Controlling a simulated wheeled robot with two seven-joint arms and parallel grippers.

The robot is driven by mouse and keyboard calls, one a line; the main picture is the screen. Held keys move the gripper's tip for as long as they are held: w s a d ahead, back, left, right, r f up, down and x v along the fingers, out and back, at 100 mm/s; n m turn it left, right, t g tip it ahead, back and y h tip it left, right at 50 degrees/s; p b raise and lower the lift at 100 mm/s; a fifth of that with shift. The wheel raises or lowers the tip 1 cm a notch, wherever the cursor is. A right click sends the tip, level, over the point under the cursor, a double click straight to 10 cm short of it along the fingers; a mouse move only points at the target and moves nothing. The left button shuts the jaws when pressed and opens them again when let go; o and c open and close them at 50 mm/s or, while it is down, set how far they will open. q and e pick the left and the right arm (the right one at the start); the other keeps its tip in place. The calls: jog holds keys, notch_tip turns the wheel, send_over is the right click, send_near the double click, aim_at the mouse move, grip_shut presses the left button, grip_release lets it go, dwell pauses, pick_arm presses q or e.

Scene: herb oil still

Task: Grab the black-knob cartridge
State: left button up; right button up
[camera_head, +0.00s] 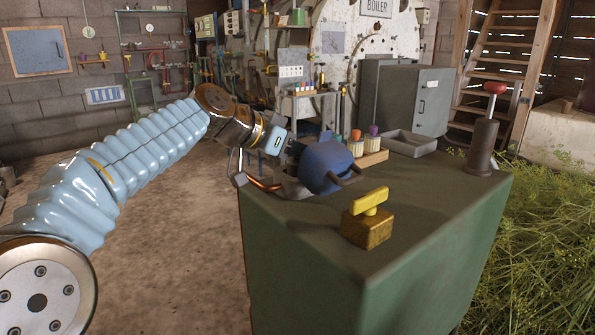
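My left arm comes in from the left, and its wrist ends over the far left corner of the green cabinet. The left gripper (285,143) is beside a rounded blue body with dark handles (325,166). The fingertips are too small and partly covered to tell whether they are open or shut, or touching anything. Behind the blue body, a cartridge with an orange knob (356,136) and one with a purple knob (373,131) stand upright in a wooden rack (374,158). I cannot make out a black-knob cartridge; part of the rack is hidden by the blue body. My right gripper is not in view.
The green cabinet top (420,215) carries a yellow-handled brass block (368,222), a grey tray (408,143) and a red-knobbed lever on a dark post (484,140). A grey metal box (428,105) stands behind. The cabinet's front right top is clear.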

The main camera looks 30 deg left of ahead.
pick_arm(q)
jog(key=shift+f, duration=0.15)
grip_shut()
